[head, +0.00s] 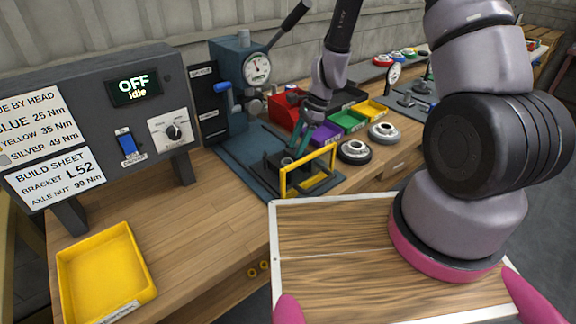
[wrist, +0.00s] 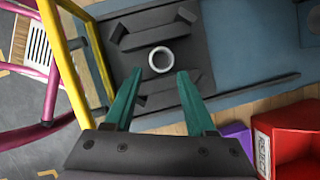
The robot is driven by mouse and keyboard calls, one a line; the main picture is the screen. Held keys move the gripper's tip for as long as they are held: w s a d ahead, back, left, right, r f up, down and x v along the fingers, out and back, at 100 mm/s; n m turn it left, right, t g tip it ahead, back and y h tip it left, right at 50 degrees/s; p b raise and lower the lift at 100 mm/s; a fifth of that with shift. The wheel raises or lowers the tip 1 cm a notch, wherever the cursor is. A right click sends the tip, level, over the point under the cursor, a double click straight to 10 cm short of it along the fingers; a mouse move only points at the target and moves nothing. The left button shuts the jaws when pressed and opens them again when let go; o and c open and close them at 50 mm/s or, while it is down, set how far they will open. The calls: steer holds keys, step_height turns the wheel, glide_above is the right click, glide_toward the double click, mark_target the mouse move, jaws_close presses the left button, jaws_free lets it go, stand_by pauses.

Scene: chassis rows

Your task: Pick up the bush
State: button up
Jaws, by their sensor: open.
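The bush (wrist: 161,59) is a small pale grey ring lying on a dark fixture plate (wrist: 185,45) in the wrist view. My gripper (wrist: 160,73) is open and empty, with its two green fingers pointing toward the bush, one tip to each side of its near edge. I cannot tell how high the tips are above it. In the head view my gripper (head: 293,160) hangs over the press base, behind the yellow frame. The bush cannot be made out there.
The yellow frame (head: 308,174) stands upright close beside my gripper. The blue press (head: 240,80) rises behind to the left. Red (head: 284,108), purple (head: 325,134) and green bins stand to the right. A yellow tray (head: 105,272) sits empty on the bench's near left.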

mark_target(290, 159)
steer(key=x, duration=0.5)
steer(key=shift+a+f, duration=0.25)
steer(key=shift+f, duration=0.05)
steer(key=shift+c, duration=0.3)
jaws_close()
